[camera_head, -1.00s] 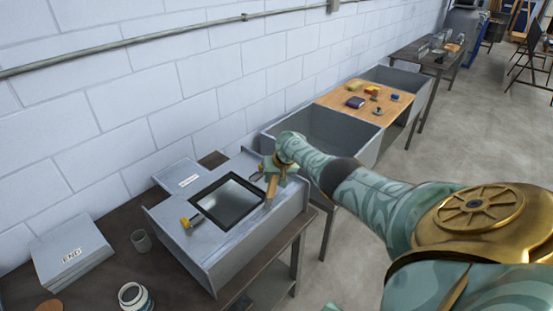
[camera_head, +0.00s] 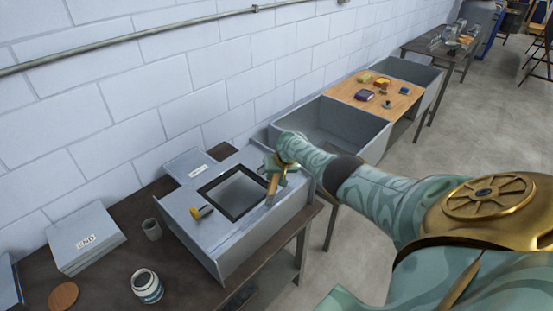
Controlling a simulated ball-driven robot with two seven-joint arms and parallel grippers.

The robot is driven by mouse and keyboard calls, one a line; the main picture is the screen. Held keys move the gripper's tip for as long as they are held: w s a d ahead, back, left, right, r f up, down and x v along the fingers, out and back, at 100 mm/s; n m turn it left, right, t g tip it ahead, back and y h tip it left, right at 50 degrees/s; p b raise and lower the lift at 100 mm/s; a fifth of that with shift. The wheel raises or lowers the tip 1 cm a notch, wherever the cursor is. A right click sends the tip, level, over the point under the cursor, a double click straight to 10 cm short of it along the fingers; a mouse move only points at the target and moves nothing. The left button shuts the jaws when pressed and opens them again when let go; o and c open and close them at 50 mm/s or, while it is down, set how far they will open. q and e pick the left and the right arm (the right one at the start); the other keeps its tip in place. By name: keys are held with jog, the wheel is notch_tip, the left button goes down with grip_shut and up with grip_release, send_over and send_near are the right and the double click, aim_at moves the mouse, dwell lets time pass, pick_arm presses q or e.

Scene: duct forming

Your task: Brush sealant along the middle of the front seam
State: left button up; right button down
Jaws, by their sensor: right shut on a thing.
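The grey sheet-metal duct (camera_head: 232,242) lies on the dark table, with a dark-framed square opening in its top. My right gripper (camera_head: 274,184) is over the right part of the duct, beside the opening. It is shut on a small slim thing, probably the brush, mostly hidden by the fingers. I cannot tell whether its tip touches the metal. An open pot with a white and blue label (camera_head: 148,287), perhaps the sealant, stands on the table at the duct's near left. The front seam is not clear at this size. My left gripper is out of view.
A yellow-handled tool (camera_head: 201,212) lies on the duct left of the opening. A grey cup (camera_head: 152,229), stacked panels marked END (camera_head: 86,240) and a round wooden disc (camera_head: 63,296) are on the table. Grey bins (camera_head: 335,125) and a wooden board (camera_head: 372,92) with small items stand beyond.

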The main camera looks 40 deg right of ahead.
jog(key=shift+s+a+r+p, duration=0.1)
jog(key=shift+a+p, duration=0.95)
jog(key=shift+p, duration=0.05)
jog(key=shift+a, duration=0.35)
jog(key=shift+a+f+p, duration=0.2)
jog(key=shift+f+p, duration=0.05)
jog(key=shift+p, duration=0.05)
jog(key=a, duration=0.1)
jog(key=a+p, duration=0.1)
jog(key=a, duration=0.1)
jog(key=shift+s+r, duration=0.15)
jog(key=shift+s, duration=0.05)
